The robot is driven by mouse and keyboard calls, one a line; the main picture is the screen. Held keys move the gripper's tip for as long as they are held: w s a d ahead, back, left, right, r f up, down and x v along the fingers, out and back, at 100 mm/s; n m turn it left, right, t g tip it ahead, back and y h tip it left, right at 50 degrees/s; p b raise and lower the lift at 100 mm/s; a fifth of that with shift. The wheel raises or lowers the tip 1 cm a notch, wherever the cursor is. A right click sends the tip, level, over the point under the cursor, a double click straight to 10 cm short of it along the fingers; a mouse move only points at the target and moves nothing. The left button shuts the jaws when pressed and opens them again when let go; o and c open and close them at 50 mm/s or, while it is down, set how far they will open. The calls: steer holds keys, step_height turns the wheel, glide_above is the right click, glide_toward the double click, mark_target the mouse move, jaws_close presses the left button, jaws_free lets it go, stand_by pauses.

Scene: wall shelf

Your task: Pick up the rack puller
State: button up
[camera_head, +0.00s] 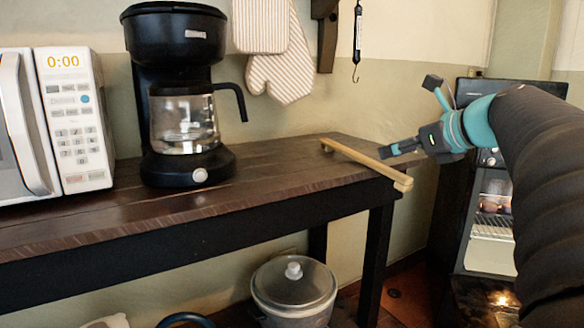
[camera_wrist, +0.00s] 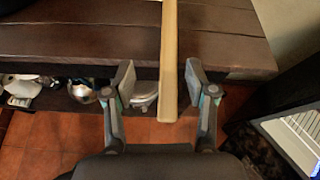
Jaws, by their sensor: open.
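The rack puller (camera_head: 366,163) is a long light wooden stick lying on the dark shelf top at its right end. Its near end sticks out past the shelf's front edge. My gripper (camera_head: 386,152) is over the right end of the shelf, close to the stick in the head view. In the wrist view the rack puller (camera_wrist: 169,62) runs from the top edge down to a point between the two fingers. My gripper (camera_wrist: 159,82) is open, with a finger on each side of the stick and a gap on both sides.
A black coffee maker (camera_head: 180,95) and a white microwave (camera_head: 70,120) stand on the shelf top (camera_head: 250,185) at the left. A lidded pot (camera_head: 293,285) sits below. A dark oven (camera_head: 490,215) with a rack inside stands at the right. Oven mitts (camera_head: 280,75) hang on the wall.

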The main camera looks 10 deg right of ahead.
mark_target(357, 154)
steer(key=shift+w+d+r+m, duration=0.1)
steer(key=shift+d+r+m, duration=0.05)
steer(key=shift+d+m, duration=0.15)
steer(key=shift+w+d+r+m, duration=0.1)
steer(key=shift+d+m, duration=0.1)
steer(key=shift+d, duration=0.15)
steer(key=shift+w+d+r+t, duration=0.1)
steer(key=shift+w+t, duration=0.15)
steer(key=shift+t, duration=0.05)
steer(key=b+x, duration=0.1)
steer(key=x, duration=1.2)
steer(key=shift+a+b, duration=0.3)
steer(key=shift+b, duration=0.1)
jaws_close()
